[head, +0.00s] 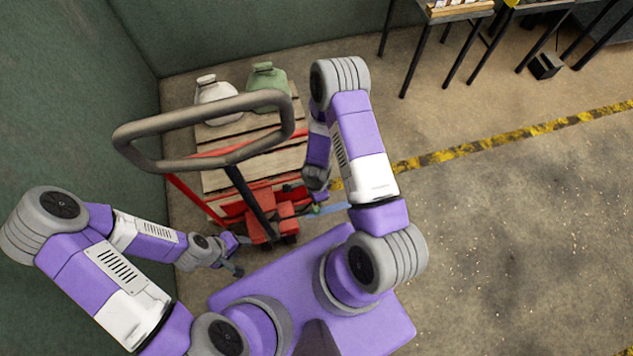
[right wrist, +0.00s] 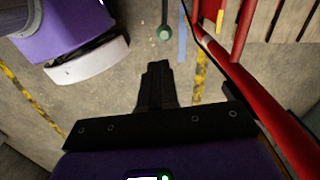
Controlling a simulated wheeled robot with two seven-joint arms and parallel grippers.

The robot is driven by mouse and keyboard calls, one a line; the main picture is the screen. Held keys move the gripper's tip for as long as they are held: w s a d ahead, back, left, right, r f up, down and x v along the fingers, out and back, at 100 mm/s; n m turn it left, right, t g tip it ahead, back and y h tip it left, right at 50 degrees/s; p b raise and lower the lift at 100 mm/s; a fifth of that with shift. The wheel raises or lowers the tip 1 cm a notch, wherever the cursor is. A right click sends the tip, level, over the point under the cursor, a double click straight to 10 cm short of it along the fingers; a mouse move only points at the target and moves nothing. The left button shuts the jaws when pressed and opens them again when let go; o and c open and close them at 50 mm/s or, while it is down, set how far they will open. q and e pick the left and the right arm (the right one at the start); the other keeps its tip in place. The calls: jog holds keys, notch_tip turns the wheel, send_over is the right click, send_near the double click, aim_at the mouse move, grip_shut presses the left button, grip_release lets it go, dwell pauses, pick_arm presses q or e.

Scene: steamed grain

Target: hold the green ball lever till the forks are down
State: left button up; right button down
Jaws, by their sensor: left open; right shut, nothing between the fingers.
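A red pallet jack (head: 262,212) with a large grey loop handle (head: 205,112) stands in front of me. The green ball (right wrist: 164,33) of the lever shows at the top of the right wrist view, on a thin dark rod. My right gripper (right wrist: 157,70) is shut and empty; its fingertips point toward the ball, with a visible gap between. In the head view my right gripper is mostly hidden by its own arm. My left gripper (head: 238,262) is open and empty, low beside the jack's left side.
A wooden pallet (head: 215,181) carries a white sack (head: 214,92) and a green sack (head: 266,77) behind the handle. Green walls (head: 130,40) close off the left and back. A yellow-black floor stripe (head: 480,145) runs right, where the floor is clear. Tables (head: 455,14) stand at the back right.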

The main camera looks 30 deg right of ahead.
aim_at(317, 210)
jog(key=shift+w+d+f+m, duration=0.25)
jog(key=shift+d+f+m, duration=0.2)
jog(key=shift+m, duration=0.35)
notch_tip(317, 210, down, 14)
jog(key=b, duration=0.5)
jog(key=shift+s, duration=0.1)
